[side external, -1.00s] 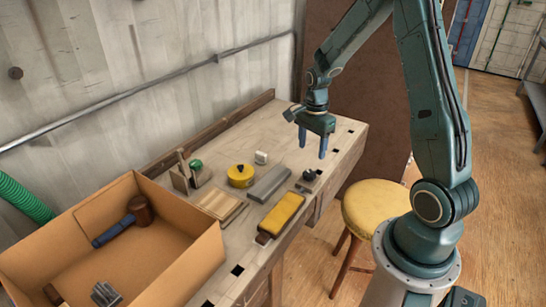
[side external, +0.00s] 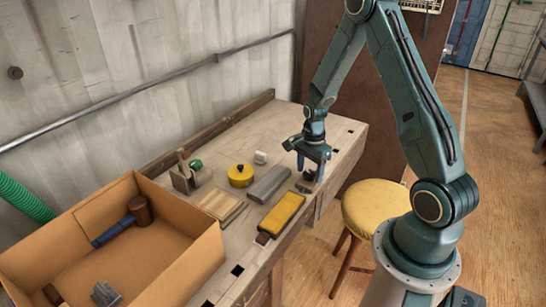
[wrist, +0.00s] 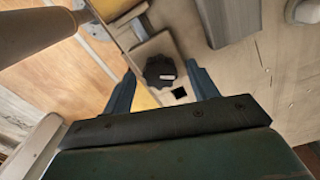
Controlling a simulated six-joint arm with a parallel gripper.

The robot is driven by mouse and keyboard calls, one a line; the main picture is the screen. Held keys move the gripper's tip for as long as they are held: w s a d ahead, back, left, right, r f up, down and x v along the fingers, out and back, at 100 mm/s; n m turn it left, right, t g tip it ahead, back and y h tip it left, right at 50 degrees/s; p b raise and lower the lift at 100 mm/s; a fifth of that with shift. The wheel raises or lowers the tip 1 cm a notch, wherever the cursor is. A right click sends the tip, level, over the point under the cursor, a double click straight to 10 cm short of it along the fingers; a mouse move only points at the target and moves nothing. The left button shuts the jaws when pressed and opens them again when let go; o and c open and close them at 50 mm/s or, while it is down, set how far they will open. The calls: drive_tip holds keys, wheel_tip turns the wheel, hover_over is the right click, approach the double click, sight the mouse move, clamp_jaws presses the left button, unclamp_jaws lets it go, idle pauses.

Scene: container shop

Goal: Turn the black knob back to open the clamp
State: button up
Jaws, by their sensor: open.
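The black knob (wrist: 160,71) is round with a lobed edge and a small pale mark. It sits at the end of a pale clamp block (wrist: 152,46) on the bench. In the side view the clamp (side external: 305,187) is at the bench's front edge, its knob mostly hidden by the fingers. My gripper (side external: 311,172) is open and points down over the knob. In the wrist view the knob appears between the two blue fingers, with a gap on each side. I cannot tell whether the fingertips are level with the knob.
A cardboard box (side external: 185,258) stands at the bench's left end. A yellow stool (side external: 375,207) stands in front. The bench's far right corner is clear.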

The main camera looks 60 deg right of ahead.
drive_tip(key=c, duration=1)
